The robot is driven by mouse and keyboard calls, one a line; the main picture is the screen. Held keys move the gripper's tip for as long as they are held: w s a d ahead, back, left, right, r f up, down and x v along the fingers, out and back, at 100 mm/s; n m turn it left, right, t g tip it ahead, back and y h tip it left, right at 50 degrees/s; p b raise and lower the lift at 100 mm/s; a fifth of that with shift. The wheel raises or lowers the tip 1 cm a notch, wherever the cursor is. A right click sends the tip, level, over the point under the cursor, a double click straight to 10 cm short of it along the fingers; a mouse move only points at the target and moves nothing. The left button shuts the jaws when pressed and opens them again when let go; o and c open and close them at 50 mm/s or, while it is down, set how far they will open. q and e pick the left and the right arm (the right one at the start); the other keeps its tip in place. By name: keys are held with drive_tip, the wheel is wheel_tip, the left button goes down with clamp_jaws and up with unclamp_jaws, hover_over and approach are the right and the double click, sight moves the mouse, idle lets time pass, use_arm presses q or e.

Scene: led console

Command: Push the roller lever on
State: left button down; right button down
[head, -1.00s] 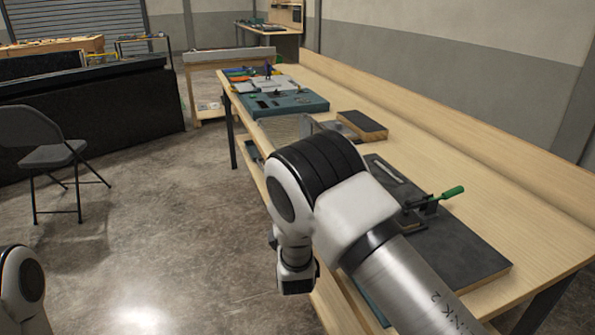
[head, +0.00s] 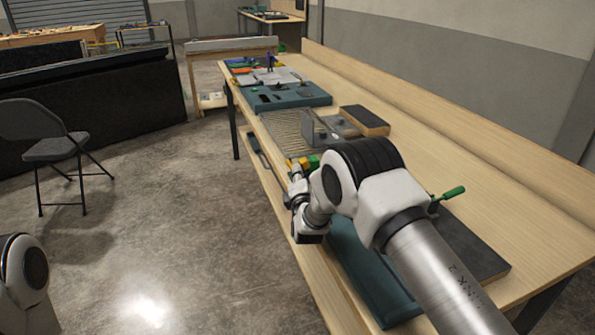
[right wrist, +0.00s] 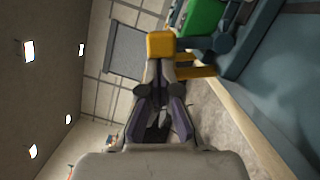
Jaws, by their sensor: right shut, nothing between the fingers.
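In the head view, small yellow parts (head: 293,163) and a green part (head: 313,162) sit at the bench's near edge, partly hidden by my right arm. In the right wrist view, a yellow block (right wrist: 160,46) is right at my fingertips, beside a green part (right wrist: 203,17) on a dark mount. I cannot tell which of these is the roller lever, or whether the fingers touch the block. My right gripper (right wrist: 156,72) is shut and empty. In the head view only a link of my left arm shows at the lower left; its gripper is out of view.
The wooden bench (head: 470,170) carries a teal panel (head: 290,97), a wood-edged dark block (head: 365,120) and a dark board (head: 465,250) with a green-handled clamp (head: 450,193). A folding chair (head: 50,145) stands left on open floor.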

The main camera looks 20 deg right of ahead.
drive_tip(key=shift+w+f, duration=0.1)
drive_tip(key=shift+f, duration=0.05)
drive_tip(key=shift+d+r+m, duration=0.2)
drive_tip(key=shift+r+m, duration=0.1)
drive_tip(key=shift+m, duration=0.3)
drive_tip(key=shift+d+r+m+g, duration=0.45)
drive_tip(key=shift+d+m, duration=0.15)
drive_tip(key=shift+m, duration=0.6)
drive_tip(key=d+m, duration=0.1)
drive_tip(key=d+m+g+b, duration=0.1)
drive_tip(key=m, duration=0.1)
drive_tip(key=shift+r+m, duration=0.3)
drive_tip(key=shift+r, duration=0.2)
